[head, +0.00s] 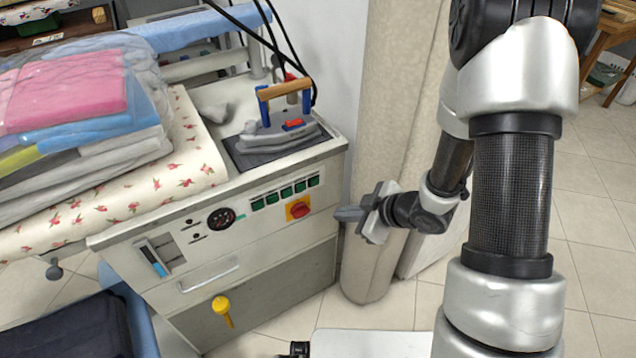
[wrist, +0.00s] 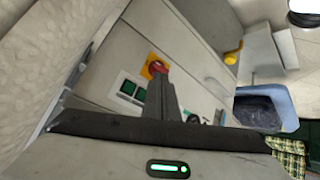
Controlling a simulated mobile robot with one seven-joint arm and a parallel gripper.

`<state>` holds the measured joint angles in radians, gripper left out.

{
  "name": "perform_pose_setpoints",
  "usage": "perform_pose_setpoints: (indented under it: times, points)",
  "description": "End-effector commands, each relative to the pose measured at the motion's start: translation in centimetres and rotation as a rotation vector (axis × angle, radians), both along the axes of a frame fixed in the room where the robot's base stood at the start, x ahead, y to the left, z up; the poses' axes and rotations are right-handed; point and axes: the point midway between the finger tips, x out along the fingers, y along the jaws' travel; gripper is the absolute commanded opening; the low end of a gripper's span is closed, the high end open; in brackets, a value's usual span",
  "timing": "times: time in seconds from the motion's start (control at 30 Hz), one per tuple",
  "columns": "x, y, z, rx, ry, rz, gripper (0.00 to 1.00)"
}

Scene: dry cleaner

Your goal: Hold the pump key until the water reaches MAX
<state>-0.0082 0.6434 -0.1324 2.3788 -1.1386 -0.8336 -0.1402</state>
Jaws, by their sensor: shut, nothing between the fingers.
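The ironing station's front panel (head: 262,228) faces me in the head view. A row of dark green keys (head: 286,193) sits on it; they also show in the wrist view (wrist: 129,89). I cannot read which one is the pump key. A water gauge (head: 154,259) with a blue strip is at the panel's left; its level and MAX mark are too small to read. My gripper (head: 342,214) is shut and empty, to the right of the panel and apart from the keys. In the wrist view its fingers (wrist: 160,98) overlap the panel near the red knob.
A yellow handle (head: 222,310) sticks out below. An iron (head: 283,135) stands on top. A pale column (head: 388,110) stands behind my gripper.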

Motion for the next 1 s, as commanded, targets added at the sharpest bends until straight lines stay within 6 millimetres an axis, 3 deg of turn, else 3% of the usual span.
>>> perform_pose_setpoints:
  times: [0.27, 0.7, 1.0]
  points:
    - [1.3, 0.9, 0.0, -0.001, -0.001, 0.001, 0.0]
    - [6.2, 4.1, 0.1, -0.001, 0.0, -0.001, 0.0]
    - [7.3, 4.9, 0.0, -0.001, 0.0, -0.002, 0.0]
